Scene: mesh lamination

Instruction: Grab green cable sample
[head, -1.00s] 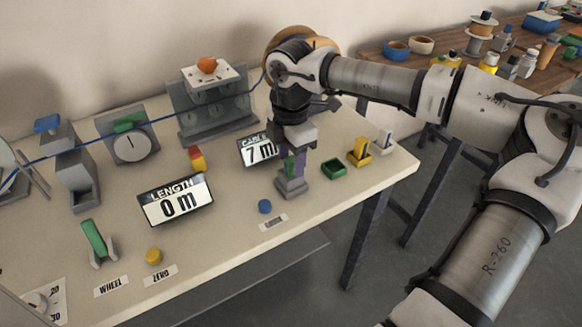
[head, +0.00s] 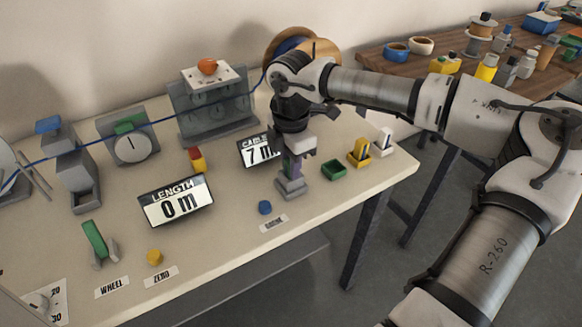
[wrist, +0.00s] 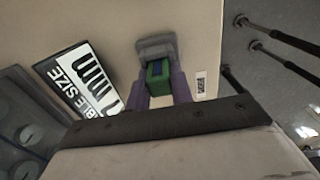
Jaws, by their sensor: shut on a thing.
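A grey stand (wrist: 156,46) is right by the sample and fingertips. In the head view my gripper (head: 291,170) points down at the grey stand (head: 291,188) on the table. The sample is mostly hidden there by the fingers. Whether it still touches the stand I cannot tell.
A green tray (head: 333,169) and a yellow holder (head: 359,152) stand just right of my gripper. The cable size display (head: 258,151) is close on its left. A blue button (head: 264,207) lies in front. The length display (head: 176,201) stands further left.

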